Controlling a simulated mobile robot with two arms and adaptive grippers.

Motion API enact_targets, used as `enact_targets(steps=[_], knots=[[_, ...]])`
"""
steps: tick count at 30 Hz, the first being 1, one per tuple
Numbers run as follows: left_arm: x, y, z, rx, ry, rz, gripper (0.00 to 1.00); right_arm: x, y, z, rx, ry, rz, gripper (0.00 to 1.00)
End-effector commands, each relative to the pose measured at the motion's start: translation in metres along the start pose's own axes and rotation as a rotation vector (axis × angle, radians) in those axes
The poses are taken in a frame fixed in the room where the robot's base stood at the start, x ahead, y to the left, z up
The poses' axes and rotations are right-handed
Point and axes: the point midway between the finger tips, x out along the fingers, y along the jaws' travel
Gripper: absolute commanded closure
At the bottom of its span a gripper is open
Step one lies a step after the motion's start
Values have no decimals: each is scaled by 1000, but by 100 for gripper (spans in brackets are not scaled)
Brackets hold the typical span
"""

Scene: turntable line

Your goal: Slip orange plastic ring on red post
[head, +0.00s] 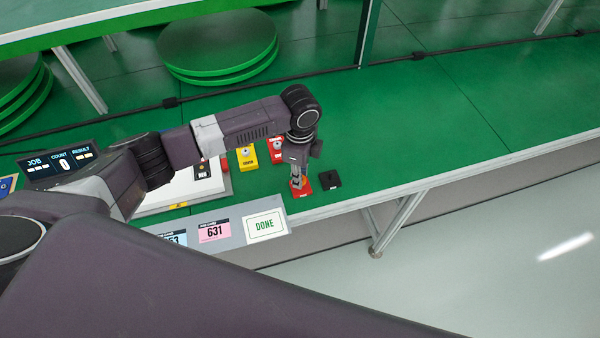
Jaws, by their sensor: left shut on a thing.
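My left gripper (297,183) points straight down near the table's front edge, with its fingers shut on a small orange piece, which looks like the orange plastic ring (296,186). It is right over an orange-red base (305,192), and the fingers hide any post there. I cannot tell whether the ring touches this base or is around a post. Another red base (276,156) with a pale top piece stands behind, partly hidden by my left arm. I cannot tell which of the two bears the red post. My right gripper is not in view.
A black base (330,179) stands just right of the gripper. A yellow base (246,158) and a white tray (180,193) are to the left. A grey strip with a DONE card (265,224) lies in front. The green table (430,130) is clear to the right.

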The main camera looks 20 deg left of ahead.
Motion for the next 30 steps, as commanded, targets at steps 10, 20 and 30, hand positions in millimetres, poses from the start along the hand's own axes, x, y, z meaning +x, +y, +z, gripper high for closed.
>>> enact_targets(steps=[10, 20, 30], knots=[[2, 0, 0, 0, 0, 0, 86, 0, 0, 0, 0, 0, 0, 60], [3, 0, 0, 0, 0, 0, 86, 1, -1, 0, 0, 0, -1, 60], [10, 0, 0, 0, 0, 0, 86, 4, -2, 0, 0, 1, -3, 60]])
